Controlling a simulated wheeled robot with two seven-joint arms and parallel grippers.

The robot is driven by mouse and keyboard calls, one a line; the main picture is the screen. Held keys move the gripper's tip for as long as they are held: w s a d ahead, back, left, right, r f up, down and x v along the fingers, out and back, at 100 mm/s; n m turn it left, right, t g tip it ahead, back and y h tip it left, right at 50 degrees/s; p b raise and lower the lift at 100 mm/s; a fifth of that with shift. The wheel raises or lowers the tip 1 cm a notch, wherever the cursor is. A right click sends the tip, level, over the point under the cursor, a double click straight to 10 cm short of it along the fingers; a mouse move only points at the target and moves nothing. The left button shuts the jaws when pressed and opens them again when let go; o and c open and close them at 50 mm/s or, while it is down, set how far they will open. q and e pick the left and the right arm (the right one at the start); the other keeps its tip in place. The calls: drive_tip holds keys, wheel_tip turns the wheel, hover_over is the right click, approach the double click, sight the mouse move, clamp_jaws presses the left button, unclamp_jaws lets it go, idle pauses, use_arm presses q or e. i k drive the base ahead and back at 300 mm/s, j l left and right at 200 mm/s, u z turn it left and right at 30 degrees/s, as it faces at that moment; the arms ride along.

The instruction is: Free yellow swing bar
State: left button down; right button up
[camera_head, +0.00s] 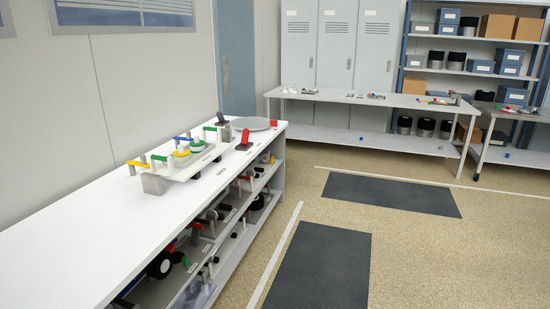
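A pale fixture (183,168) stands on the white bench (85,252) along the left wall. I cannot tell which is the swing bar or how either is held. Green bars (159,158) and (210,128) show beside them. A yellow-topped round part (181,151) and a green-and-white round part (196,145) sit in the middle of the fixture. Neither of my grippers is in view.
A red-topped stand (244,139), a dark stand (221,118) and a grey round plate (250,124) stand at the bench's far end. Shelves below hold many parts. Floor is open to the right, with dark mats (318,265) and (390,194). A long table (360,98) stands at the back.

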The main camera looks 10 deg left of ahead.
sight(132, 164)
drive_tip(key=i+l+u, duration=0.2)
drive_tip(key=i, duration=1.25)
drive_tip(key=i+l+u, duration=0.1)
drive_tip(key=i+u, duration=0.35)
drive_tip(key=i, duration=0.9)
